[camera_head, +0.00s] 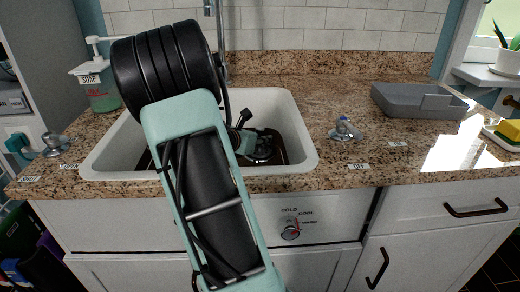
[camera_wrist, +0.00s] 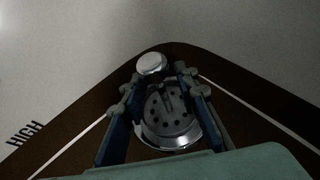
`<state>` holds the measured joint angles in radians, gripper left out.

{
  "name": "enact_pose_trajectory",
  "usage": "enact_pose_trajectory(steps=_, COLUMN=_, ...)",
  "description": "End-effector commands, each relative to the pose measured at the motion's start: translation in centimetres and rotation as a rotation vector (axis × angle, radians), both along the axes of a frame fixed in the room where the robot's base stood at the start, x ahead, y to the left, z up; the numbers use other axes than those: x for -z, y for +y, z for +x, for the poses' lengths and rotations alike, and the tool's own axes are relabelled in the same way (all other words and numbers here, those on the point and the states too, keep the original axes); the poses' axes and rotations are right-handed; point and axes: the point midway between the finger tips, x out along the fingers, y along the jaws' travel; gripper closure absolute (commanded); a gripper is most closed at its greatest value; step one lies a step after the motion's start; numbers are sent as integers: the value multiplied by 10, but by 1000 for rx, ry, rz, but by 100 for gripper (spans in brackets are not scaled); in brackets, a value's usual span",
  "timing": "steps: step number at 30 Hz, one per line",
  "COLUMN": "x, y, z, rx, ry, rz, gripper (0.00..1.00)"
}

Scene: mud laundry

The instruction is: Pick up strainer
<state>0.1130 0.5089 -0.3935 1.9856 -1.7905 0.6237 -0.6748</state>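A round metal strainer (camera_wrist: 168,118) with a perforated plate lies in the dark bottom area of the white sink (camera_head: 100,157). In the wrist view a shiny round knob (camera_wrist: 151,63) stands out just beyond it; I cannot tell for sure that it belongs to this strainer. My gripper (camera_wrist: 160,72) reaches down over the strainer, one finger on each side. The fingers are apart, with a visible gap to the knob on the right. In the head view the strainer (camera_head: 262,152) is partly hidden by my gripper (camera_head: 246,142).
A grey tray (camera_head: 415,100), soap bottle (camera_head: 101,92) and faucet (camera_head: 221,40) stand around the sink. The sink walls surround my gripper.

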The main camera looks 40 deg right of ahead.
Motion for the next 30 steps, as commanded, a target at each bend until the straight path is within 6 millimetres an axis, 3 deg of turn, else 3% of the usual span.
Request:
enact_pose_trajectory(steps=2, x=0, y=0, z=0, rx=0, ry=0, rz=0, gripper=72)
enact_pose_trajectory(steps=10, x=0, y=0, z=0, rx=1, ry=0, rz=0, gripper=100)
enact_pose_trajectory(steps=23, x=-3, y=0, z=0, rx=1, ry=0, rz=0, gripper=100)
enact_pose_trajectory(steps=30, x=-27, y=0, z=0, rx=2, ry=-4, rz=-1, gripper=100)
